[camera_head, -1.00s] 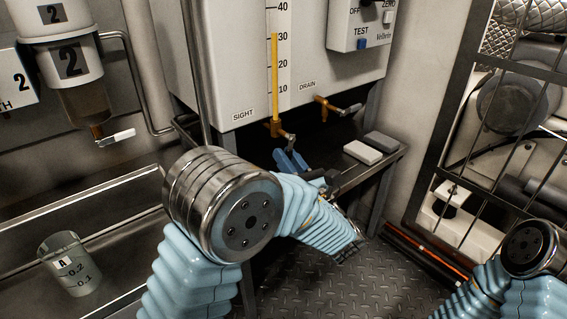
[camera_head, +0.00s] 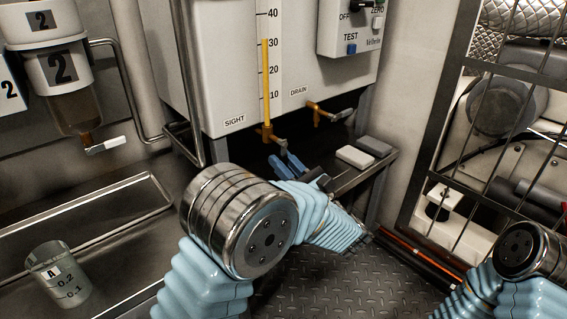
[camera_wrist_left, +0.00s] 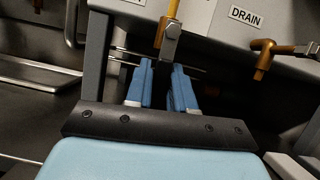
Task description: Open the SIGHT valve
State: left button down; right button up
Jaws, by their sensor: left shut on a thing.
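The SIGHT valve (camera_head: 266,132) is a brass fitting under the yellow sight tube, below the SIGHT label, with a short silver handle (camera_head: 281,144). In the left wrist view the handle (camera_wrist_left: 171,31) points towards my fingers, its end at the gap between their tips. My left gripper (camera_head: 286,160) has blue fingers and reaches up to the valve from below; it also shows in the left wrist view (camera_wrist_left: 162,68). Its fingers stand slightly apart, shut on the handle's end. The exact contact is small and dark. My right arm shows at the lower right, its gripper out of view.
The DRAIN valve (camera_head: 318,113) is close by on the right, with its own silver handle. Two small blocks lie on the shelf (camera_head: 342,184) to the right. A beaker (camera_head: 58,276) stands at the lower left. A barred frame (camera_head: 431,150) stands at the right.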

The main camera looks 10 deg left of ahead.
pick_arm(q)
jog(key=c, duration=1.1)
grip_release()
jog(key=shift+w+d, duration=0.15)
jog(key=p+v, duration=0.1)
jog(key=v, duration=1.3)
